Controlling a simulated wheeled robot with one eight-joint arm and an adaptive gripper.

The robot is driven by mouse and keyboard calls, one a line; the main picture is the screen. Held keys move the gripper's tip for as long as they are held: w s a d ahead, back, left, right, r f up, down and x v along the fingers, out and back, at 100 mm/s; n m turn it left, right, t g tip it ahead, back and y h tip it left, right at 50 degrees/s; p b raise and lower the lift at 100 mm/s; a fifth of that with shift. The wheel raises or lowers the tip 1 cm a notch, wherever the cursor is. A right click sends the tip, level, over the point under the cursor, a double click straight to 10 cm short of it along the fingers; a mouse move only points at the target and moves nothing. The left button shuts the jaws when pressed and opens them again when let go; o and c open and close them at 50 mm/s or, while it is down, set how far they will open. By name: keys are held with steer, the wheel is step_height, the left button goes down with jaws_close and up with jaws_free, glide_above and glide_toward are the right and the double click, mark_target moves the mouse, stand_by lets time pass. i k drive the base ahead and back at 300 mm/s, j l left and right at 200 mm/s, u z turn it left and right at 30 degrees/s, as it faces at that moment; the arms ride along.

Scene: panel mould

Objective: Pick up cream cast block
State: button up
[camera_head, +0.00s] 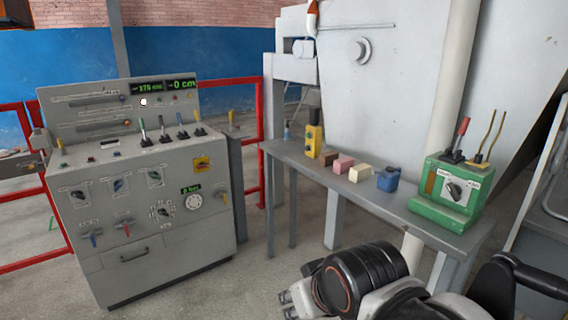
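The cream cast block (360,173) is a small pale box on the grey bench (413,214). It sits between a pink block (343,164) on its left and a blue container (388,179) on its right, with its top and front in clear view. My gripper (287,304) is low at the bottom edge of the picture, in front of and below the bench, well apart from the block. Only its light grey finger parts show, small and partly cut off, so whether it is open or shut is unclear.
A brown block (328,158) and a yellow device (314,137) stand further left on the bench. A green lever box (448,192) stands at its right end. A large grey panel rises close behind the bench. A control cabinet (150,215) stands left, with open floor between.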

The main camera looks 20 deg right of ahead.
mark_target(361, 172)
steer(key=i+j, duration=0.15)
steer(key=i, duration=0.55)
steer(key=i+j, duration=0.15)
steer(key=i, duration=0.6)
steer(key=i+j+z, duration=0.1)
steer(key=i+z, duration=0.15)
steer(key=z, duration=0.2)
steer(key=i+j+z, duration=0.15)
steer(key=z, duration=0.3)
steer(key=i+j+z, duration=0.3)
steer(key=z, duration=0.15)
steer(key=i+j+z, duration=0.15)
steer(key=j+z, duration=0.15)
steer(key=z, duration=0.2)
steer(key=i+j+z, duration=0.1)
steer(key=j+z, duration=1.1)
steer(key=z, duration=0.15)
